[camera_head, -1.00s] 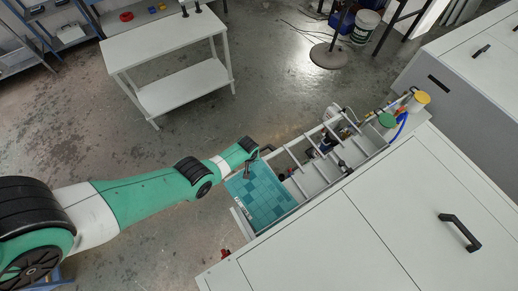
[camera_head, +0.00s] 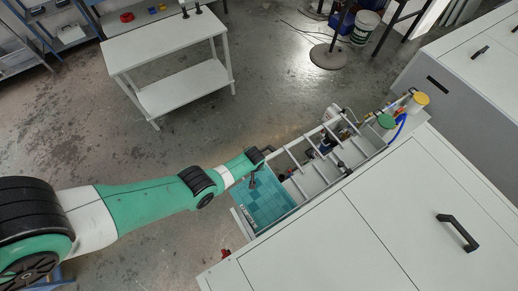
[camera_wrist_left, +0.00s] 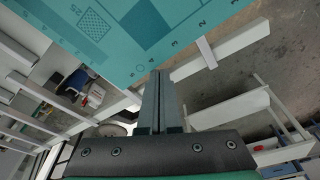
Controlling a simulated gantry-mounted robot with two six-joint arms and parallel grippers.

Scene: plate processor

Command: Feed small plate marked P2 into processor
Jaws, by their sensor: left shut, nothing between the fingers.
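A teal plate (camera_head: 267,207) with a pattern of squares lies at the near end of the processor's open rack (camera_head: 312,173). In the left wrist view the plate (camera_wrist_left: 145,28) fills the top, with printed patches and characters along its edge; I cannot read P2. My left gripper (camera_head: 253,184) is over the plate's upper left part and hides some of it. In the left wrist view its fingers (camera_wrist_left: 160,75) are shut and empty, their tips close to the plate's edge; I cannot tell if they touch. My right gripper is not in view.
White cabinets (camera_head: 385,215) with black handles stand along the right. Yellow (camera_head: 421,98) and green (camera_head: 387,120) capped containers stand at the rack's far end. A white table (camera_head: 160,40) stands at the upper left. Open floor lies between it and the rack.

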